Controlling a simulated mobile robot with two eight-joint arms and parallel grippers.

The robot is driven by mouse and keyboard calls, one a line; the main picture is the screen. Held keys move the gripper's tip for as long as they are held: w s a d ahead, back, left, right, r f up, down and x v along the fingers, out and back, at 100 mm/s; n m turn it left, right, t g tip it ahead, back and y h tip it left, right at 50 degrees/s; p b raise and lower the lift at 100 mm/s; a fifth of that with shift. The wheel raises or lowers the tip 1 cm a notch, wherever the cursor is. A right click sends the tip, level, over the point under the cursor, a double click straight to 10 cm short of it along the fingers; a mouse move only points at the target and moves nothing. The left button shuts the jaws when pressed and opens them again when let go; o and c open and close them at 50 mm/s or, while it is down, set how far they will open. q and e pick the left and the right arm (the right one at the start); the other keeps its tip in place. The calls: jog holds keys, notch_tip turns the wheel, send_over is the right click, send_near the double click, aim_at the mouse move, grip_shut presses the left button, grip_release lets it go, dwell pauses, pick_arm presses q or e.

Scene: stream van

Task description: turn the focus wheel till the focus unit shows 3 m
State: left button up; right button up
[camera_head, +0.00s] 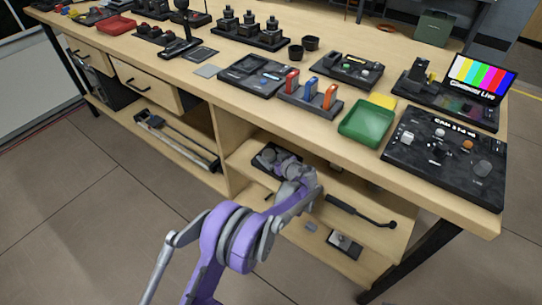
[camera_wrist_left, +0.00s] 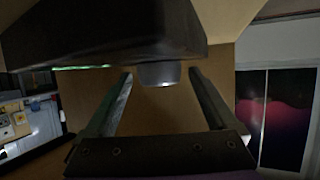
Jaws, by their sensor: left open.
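My left gripper (camera_head: 292,164) reaches into the shelf space below the tabletop. In the left wrist view my left gripper (camera_wrist_left: 159,76) is open, its two fingers apart. A short grey knob-like part (camera_wrist_left: 160,74) shows between the fingertips, under a dark body (camera_wrist_left: 110,38); I cannot tell for certain that it is the focus wheel, nor whether the fingers touch it. In the head view a dark unit (camera_head: 266,156) sits beside the gripper on the shelf, partly hidden by it. No distance reading is legible. My right gripper is not in view.
The wooden workbench (camera_head: 205,85) overhangs the shelves. A black handled tool (camera_head: 360,211) and a small dark box (camera_head: 345,245) lie to the right on them. On top stand a green tray (camera_head: 367,124), a camera panel (camera_head: 445,158) and a colour-bar screen (camera_head: 480,78). The floor in front is clear.

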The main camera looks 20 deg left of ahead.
pick_arm(q)
jog(key=shift+c, duration=0.2)
jog(key=c, duration=1.3)
jog(key=m+t+h, duration=0.1)
jog(key=m+t+h+p, duration=0.1)
jog(key=shift+s+a+m, duration=0.2)
jog(key=shift+a+m, duration=0.05)
jog(key=shift+m, duration=0.05)
jog(key=shift+m+t+h, duration=0.8)
jog(key=shift+m+h, duration=0.8)
jog(key=shift+h, duration=0.2)
jog(key=o, duration=1.3)
jog(key=shift+o, duration=0.2)
jog(key=p+v, duration=0.2)
jog(key=v, duration=0.9)
